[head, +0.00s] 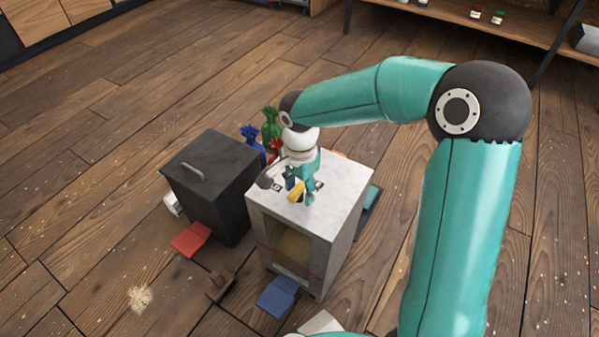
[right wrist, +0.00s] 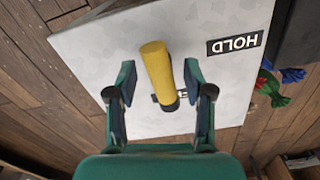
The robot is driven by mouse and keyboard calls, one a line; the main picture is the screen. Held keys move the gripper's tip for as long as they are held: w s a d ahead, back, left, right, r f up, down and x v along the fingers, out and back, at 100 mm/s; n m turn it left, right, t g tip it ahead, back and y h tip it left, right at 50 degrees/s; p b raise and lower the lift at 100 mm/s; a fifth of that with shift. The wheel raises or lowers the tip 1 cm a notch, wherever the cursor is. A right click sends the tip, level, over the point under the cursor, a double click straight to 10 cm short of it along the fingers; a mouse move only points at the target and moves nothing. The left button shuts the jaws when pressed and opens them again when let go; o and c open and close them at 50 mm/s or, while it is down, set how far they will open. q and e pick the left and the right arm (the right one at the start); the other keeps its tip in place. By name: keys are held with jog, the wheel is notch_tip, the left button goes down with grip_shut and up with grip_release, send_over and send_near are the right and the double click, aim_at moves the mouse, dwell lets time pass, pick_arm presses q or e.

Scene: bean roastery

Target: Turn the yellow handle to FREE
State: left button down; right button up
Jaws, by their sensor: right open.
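The yellow handle (head: 297,192) sits on the pale top of a box-shaped cabinet (head: 345,190). In the right wrist view the handle (right wrist: 157,68) is a yellow bar running from a dark pivot toward the picture's top, leaning slightly left. A black HOLD label (right wrist: 235,43), upside down, lies to its right, apart from it. My right gripper (head: 300,187) is over the cabinet top at the handle. Its open fingers stand on either side of the bar, with gaps showing. Small dark labels on the top are unreadable in the head view; no FREE wording is legible. My left gripper is out of view.
A dark lidded bin (head: 208,175) stands left of the cabinet. Green (head: 271,125) and blue (head: 251,137) tied bags are behind. A red piece (head: 191,239) and a blue piece (head: 278,297) lie low in front. The floor at left is mostly free.

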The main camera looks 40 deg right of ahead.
aim_at(300, 187)
notch_tip(300, 187, up, 11)
dwell(0.3)
dwell(0.5)
